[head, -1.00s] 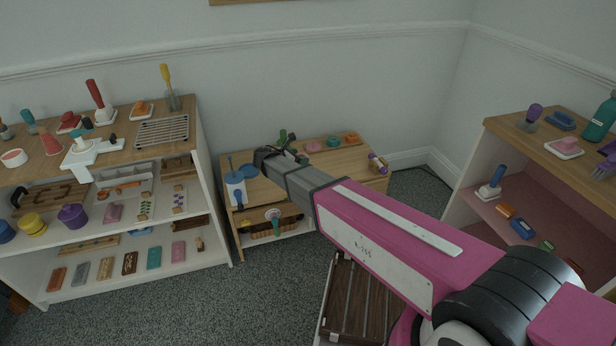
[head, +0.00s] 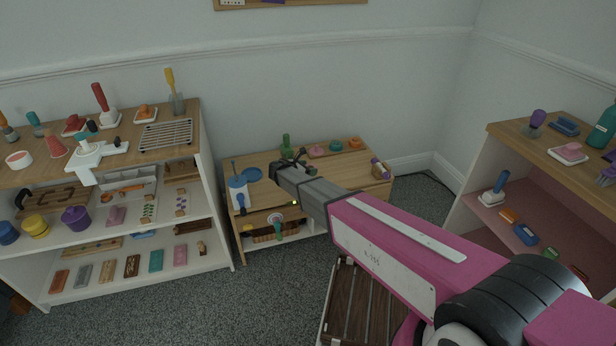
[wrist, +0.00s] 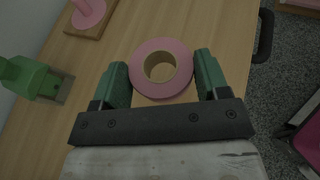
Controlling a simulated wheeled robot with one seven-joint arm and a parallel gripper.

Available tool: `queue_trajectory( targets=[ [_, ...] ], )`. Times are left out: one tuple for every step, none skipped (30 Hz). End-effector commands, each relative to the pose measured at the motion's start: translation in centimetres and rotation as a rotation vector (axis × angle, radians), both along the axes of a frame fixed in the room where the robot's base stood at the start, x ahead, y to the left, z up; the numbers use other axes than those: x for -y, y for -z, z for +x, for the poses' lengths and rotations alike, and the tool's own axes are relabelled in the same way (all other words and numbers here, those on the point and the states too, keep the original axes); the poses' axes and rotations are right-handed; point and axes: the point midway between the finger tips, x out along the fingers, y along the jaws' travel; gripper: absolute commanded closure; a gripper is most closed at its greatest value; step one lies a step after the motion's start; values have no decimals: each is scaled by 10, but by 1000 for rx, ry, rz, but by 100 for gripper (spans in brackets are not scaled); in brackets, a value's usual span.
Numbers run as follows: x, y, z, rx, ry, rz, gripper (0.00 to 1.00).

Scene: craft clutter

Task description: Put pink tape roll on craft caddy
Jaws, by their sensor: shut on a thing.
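The pink tape roll (wrist: 147,50), a ring with a cardboard-coloured core, sits between the two green fingers of my gripper (wrist: 161,64) in the wrist view. My gripper is shut on it, over a wooden top. I cannot tell whether the roll touches that top. In the head view my arm reaches over the low wooden cabinet (head: 345,178), and the roll is hidden there behind my gripper. I cannot tell for certain which thing is the craft caddy.
A green tool (wrist: 30,78) and a pink disc on a wooden base (wrist: 88,14) stand close to my gripper. A blue-and-white item (head: 238,192) is at the cabinet's left. Full shelves stand left (head: 215,200) and right (head: 465,190). A slatted wooden crate (head: 350,305) is on the floor.

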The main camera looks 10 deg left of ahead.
Motion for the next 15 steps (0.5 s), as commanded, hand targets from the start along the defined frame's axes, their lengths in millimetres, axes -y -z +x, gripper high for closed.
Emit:
queue_trajectory(
  targets=[
    [1,2,2,0,0,0,55],
    [2,2,3,0,0,0,55],
    [2,4,3,0,0,0,55],
    [2,6,3,0,0,0,55],
    [2,9,3,-1,0,-1,55],
    [2,14,3,-1,1,-1,55],
    [1,18,3,-2,1,0,55],
    [1,22,3,-2,0,-1,55],
    [1,27,3,-2,-1,-1,55],
    [1,32,3,-2,-1,-1,55],
    [1,36,3,-1,0,0,55],
    [1,40,3,-1,0,0,55],
    [1,42,3,-1,0,0,55],
    [2,43,2,-1,0,1,55],
    [2,43,2,-1,0,1,55]
  ],
)
